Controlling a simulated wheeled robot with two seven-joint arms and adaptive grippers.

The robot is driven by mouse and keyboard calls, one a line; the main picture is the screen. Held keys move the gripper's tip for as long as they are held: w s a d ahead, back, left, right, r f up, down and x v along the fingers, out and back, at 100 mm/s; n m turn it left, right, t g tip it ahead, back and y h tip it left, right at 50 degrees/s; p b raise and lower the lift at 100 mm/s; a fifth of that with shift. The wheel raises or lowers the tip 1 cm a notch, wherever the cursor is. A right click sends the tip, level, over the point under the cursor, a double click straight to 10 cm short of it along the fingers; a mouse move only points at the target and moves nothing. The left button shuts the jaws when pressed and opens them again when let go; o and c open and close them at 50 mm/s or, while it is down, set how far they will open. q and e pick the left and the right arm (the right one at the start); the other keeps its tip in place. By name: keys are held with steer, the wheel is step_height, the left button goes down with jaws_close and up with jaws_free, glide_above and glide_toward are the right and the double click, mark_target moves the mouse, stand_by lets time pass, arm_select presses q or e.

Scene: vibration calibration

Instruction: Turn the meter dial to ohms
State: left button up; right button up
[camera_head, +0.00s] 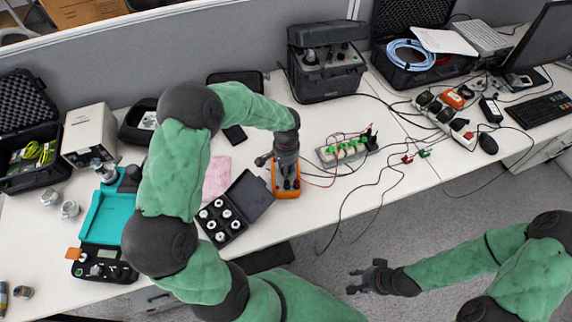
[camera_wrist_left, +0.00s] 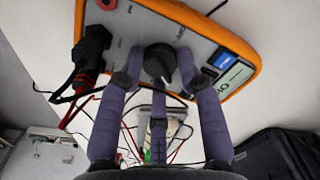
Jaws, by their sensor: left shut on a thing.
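The orange-rimmed meter (camera_head: 287,190) lies on the white table, right of a black case of small parts. It fills the top of the left wrist view (camera_wrist_left: 212,28), with a grey face and a small screen at the right. Its dark round dial (camera_wrist_left: 159,62) sits between the fingers of my left gripper (camera_wrist_left: 160,70), which is shut on it. In the head view my left gripper (camera_head: 287,162) comes down onto the meter and hides its dial. The dial's marking cannot be read. My right gripper (camera_head: 361,280) is empty, its fingers apart, above the floor in front of the table.
Red and black leads (camera_wrist_left: 88,82) plug into the meter's left side in the wrist view. A green-and-white terminal strip (camera_head: 346,151) with wires stands right of the meter. The open parts case (camera_head: 246,196) sits close on its left. A black instrument case (camera_head: 325,72) stands behind.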

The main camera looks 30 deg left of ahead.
arm_select(q)
steer(key=shift+m, duration=0.3)
steer(key=o, duration=1.1)
steer(key=shift+o, duration=0.2)
step_height(320, 180, up, 12)
steer(key=shift+d, duration=0.1)
stand_by(0.4)
